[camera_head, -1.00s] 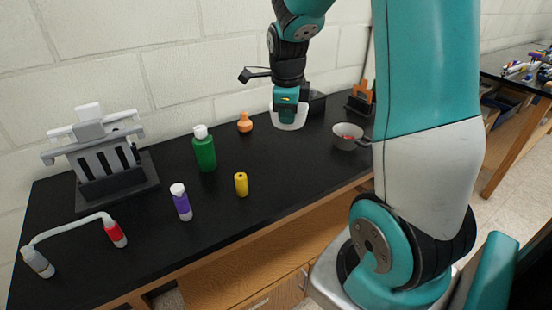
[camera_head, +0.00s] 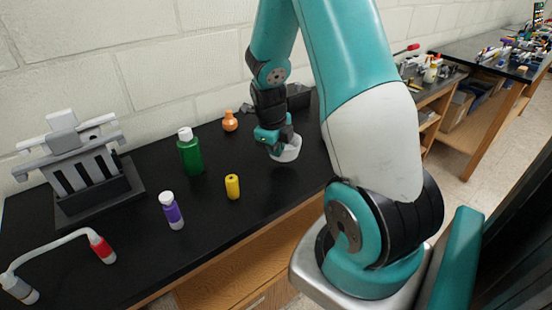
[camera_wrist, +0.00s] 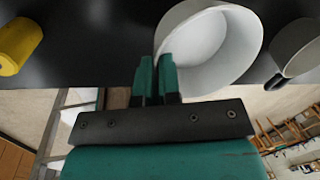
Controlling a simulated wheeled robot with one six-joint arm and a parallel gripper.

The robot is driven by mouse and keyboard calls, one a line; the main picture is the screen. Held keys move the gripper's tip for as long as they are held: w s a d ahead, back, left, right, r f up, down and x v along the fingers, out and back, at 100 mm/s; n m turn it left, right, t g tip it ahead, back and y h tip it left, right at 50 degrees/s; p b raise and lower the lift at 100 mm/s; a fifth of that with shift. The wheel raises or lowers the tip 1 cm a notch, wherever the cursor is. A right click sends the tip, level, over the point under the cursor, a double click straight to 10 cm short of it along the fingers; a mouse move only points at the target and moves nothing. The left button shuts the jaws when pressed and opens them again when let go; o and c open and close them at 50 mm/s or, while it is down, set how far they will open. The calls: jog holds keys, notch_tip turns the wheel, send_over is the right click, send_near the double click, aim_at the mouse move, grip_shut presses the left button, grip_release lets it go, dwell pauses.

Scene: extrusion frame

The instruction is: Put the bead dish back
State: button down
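A round white dish (camera_head: 287,150) is at my gripper (camera_head: 278,145) near the back right of the black bench in the head view. In the wrist view, the two green fingers of my gripper (camera_wrist: 157,80) are close together on the near-left wall of the white dish (camera_wrist: 232,70), with the wall between them. The visible inside of the dish looks plain, with no beads seen. The dish is upright or nearly so; I cannot tell whether it touches the bench. A grey bowl-like vessel (camera_wrist: 298,50) stands beside it at the right in the wrist view; my arm hides it in the head view.
A dark box (camera_head: 298,97) stands behind. The bench front centre is clear.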

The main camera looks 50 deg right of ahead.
jog(key=shift+f, duration=2.1)
jog(key=shift+f, duration=0.1)
jog(key=c, duration=1.3)
grip_release()
